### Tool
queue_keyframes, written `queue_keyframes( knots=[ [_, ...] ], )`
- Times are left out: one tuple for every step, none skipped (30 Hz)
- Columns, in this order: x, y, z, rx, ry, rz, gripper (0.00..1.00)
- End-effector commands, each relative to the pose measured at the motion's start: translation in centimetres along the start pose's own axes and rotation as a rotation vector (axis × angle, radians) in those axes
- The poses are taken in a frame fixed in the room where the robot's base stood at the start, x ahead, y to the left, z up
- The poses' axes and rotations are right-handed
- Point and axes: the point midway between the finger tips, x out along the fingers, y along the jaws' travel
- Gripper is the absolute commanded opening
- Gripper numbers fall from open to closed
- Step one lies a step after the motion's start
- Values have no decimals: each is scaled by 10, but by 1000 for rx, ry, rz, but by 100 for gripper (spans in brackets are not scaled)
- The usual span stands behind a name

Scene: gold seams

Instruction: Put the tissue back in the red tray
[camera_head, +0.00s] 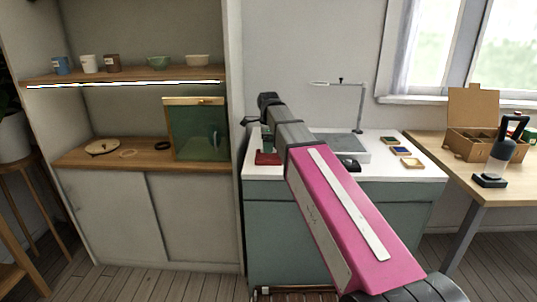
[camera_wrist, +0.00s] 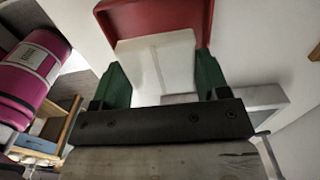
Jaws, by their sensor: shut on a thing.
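The red tray (camera_head: 267,158) sits at the left end of the white worktop in the head view. In the wrist view the red tray (camera_wrist: 150,18) shows just beyond my fingertips. My gripper (camera_wrist: 160,75) has green fingers and is shut on the white tissue (camera_wrist: 160,62), which spans the space between them. The tissue's far edge overlaps the tray in the picture; I cannot tell whether it touches it. In the head view my gripper (camera_head: 265,138) is above the tray, largely hidden by my arm, and the tissue cannot be made out.
A grey-topped stand with a thin bent arm (camera_head: 361,105) and several small trays (camera_head: 413,162) are on the worktop (camera_head: 380,174). A shelf unit with a green panel (camera_head: 197,128) stands left. A wooden table (camera_head: 440,150) with an open box (camera_head: 470,143) stands right.

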Motion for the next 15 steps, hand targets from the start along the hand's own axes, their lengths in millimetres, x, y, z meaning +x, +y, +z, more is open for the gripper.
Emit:
queue_keyframes(
  knots=[
    [2,-1,-1,0,0,0,46],
    [3,0,-1,0,0,0,46],
    [6,0,-1,0,0,0,46],
    [9,0,-1,0,0,0,46],
    [12,0,-1,0,0,0,46],
    [18,0,-1,0,0,1,46],
    [22,0,-1,0,0,1,46],
    [26,0,-1,0,1,2,46],
    [31,0,-1,0,0,1,46],
    [35,0,-1,0,0,1,46],
    [38,0,0,0,0,0,46],
    [40,0,0,0,0,0,46],
    [41,0,0,0,0,0,46],
    [41,0,0,0,0,0,46],
    [41,0,0,0,0,0,46]
  ],
)
